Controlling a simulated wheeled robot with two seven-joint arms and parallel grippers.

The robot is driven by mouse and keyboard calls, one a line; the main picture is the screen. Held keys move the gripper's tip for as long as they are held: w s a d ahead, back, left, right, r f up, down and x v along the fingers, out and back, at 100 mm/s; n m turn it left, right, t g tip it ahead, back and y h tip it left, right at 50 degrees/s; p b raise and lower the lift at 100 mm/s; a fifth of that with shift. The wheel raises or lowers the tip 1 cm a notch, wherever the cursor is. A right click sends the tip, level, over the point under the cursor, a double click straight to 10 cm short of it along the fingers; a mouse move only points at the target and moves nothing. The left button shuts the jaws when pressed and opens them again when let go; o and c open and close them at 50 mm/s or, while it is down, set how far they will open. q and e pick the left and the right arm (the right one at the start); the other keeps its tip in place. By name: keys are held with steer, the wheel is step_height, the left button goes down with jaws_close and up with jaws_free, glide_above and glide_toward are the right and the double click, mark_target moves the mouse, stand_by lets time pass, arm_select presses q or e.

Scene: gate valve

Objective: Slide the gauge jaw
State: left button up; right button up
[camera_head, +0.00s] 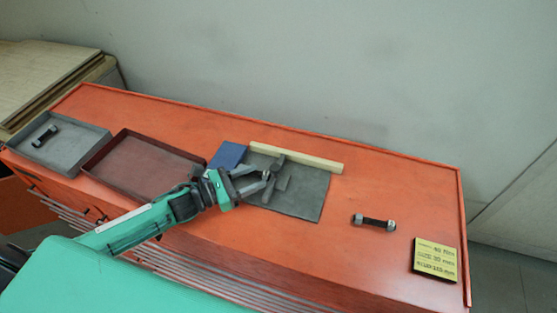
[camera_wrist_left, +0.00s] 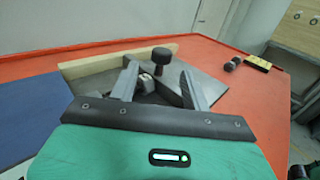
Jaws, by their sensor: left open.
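A dark grey gauge (camera_head: 281,172) lies on the grey mat (camera_head: 310,198) in the head view, partly hidden by my left gripper. In the left wrist view its round dark knob (camera_wrist_left: 161,54) stands up beyond the fingers, and its bar and jaw are partly covered. I cannot tell the fixed jaw from the sliding one. My left gripper (camera_head: 266,178) is open over the near left part of the gauge. In the left wrist view the open left gripper (camera_wrist_left: 162,72) has a finger on each side of the gauge's near part; contact cannot be told. My right gripper is not in view.
A pale wooden strip (camera_head: 295,157) lies behind the mat, and a blue pad (camera_head: 228,154) lies left of it. A red tray (camera_head: 150,166) and a grey tray (camera_head: 75,150) with a bolt are at left. Another bolt (camera_head: 373,222) and a yellow label block (camera_head: 435,260) are at right.

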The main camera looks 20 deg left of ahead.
mark_target(275, 167)
arm_select(q)
steer(key=shift+w+d+r, duration=0.15)
steer(key=shift+w+d, duration=0.2)
steer(key=shift+d, duration=0.15)
steer(key=shift+p+x, duration=0.55)
steer(key=shift+x, duration=2.4)
jaws_close()
